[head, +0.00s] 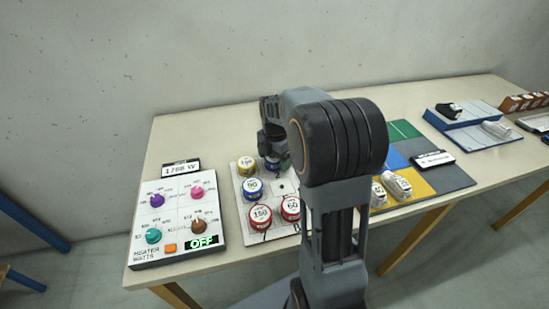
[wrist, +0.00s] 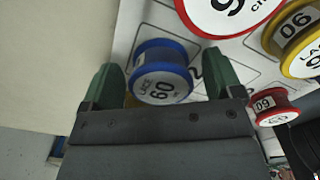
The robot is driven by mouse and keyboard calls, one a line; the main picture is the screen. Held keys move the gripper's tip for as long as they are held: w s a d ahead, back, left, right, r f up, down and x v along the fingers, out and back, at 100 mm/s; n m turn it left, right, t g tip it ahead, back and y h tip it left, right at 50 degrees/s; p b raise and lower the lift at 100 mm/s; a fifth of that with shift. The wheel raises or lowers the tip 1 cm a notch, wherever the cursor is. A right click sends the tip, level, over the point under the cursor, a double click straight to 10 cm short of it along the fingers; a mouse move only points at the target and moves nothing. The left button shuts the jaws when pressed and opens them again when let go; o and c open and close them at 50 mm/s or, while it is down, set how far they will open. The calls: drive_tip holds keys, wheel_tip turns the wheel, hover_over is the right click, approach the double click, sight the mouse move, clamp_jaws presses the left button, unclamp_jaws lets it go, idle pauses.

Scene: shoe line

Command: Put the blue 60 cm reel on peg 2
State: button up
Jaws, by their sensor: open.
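A blue reel (wrist: 160,75) with a white label reading 60, upside down in the wrist view, sits between the fingers of my open gripper (wrist: 163,82). The green fingertips stand either side of it, and I cannot tell whether they touch it. A black 2 is printed on the white board (wrist: 216,58) just right of this reel. In the head view my gripper (head: 274,150) hangs over the back of the board (head: 282,187), where a blue reel (head: 271,164) shows partly beneath it. The peg under the reel is hidden.
The board also carries a yellow reel (head: 246,164), a blue 90 reel (head: 252,188), a red 150 reel (head: 260,214) and a red 60 reel (head: 291,207). A heater panel (head: 178,215) stands left. Shoes on coloured mats lie right.

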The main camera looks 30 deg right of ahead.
wheel_tip(320, 180, up, 13)
drive_tip(key=p, duration=0.2)
drive_tip(key=s+a+f+m+t, duration=0.1)
drive_tip(key=s+a+f+m, duration=0.1)
drive_tip(key=s+m, duration=0.3)
drive_tip(key=s+a+f+m+t, duration=0.1)
drive_tip(key=s+a+m, duration=0.3)
drive_tip(key=m, duration=0.5)
drive_tip(key=s+a+f+m, duration=0.3)
drive_tip(key=s+m, duration=0.3)
drive_tip(key=m, duration=0.1)
drive_tip(key=shift+s+a+f+m+t, duration=0.1)
drive_tip(key=shift+s+a+m+t, duration=0.2)
drive_tip(key=shift+a+t, duration=0.1)
drive_tip(key=shift+s+f+m, duration=0.2)
drive_tip(key=shift+m, duration=0.3)
